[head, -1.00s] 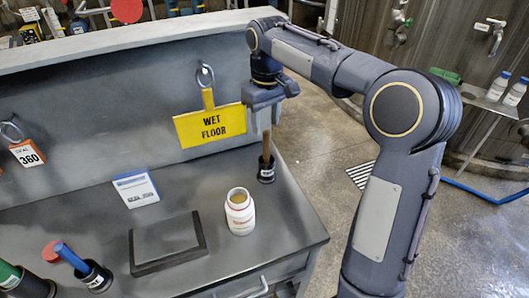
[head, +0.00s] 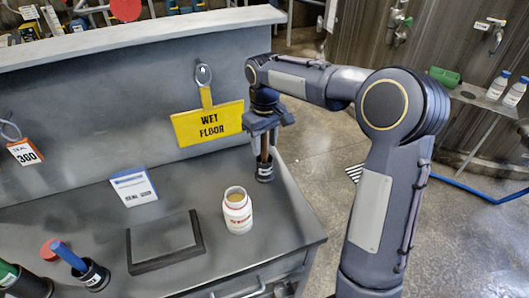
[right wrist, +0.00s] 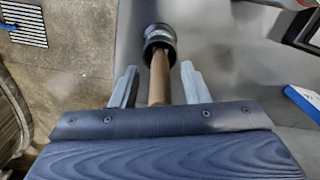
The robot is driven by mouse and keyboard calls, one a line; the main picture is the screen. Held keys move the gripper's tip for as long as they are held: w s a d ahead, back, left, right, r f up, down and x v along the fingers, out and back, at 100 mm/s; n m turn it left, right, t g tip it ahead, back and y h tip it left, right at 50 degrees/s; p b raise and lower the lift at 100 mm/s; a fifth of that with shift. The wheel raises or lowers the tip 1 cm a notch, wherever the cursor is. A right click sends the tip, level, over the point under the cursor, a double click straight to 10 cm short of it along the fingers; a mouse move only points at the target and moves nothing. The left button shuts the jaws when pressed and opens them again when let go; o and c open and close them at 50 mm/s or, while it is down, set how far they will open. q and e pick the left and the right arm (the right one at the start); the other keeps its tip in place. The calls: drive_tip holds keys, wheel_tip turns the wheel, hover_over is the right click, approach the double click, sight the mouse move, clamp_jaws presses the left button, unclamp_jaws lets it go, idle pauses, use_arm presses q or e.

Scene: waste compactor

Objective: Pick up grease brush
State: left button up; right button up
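The grease brush appears to be the brown wooden handle (head: 264,150) standing upright in a black holder (head: 264,172) near the right end of the counter. In the right wrist view the handle (right wrist: 159,78) runs up from the black holder (right wrist: 160,40). My right gripper (head: 263,132) is above the holder, around the upper part of the handle. In the right wrist view its two fingers (right wrist: 159,86) are apart on either side of the handle, with gaps visible. The brush's lower end is hidden in the holder. My left gripper is not in view.
A white jar (head: 238,212) stands left of the holder. A dark flat pad (head: 165,244) and a small white card (head: 133,187) are farther left. A yellow wet floor sign (head: 208,124) hangs on the panel close to my right gripper.

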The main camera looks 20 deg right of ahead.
clamp_jaws()
drive_tip(key=shift+r, duration=0.1)
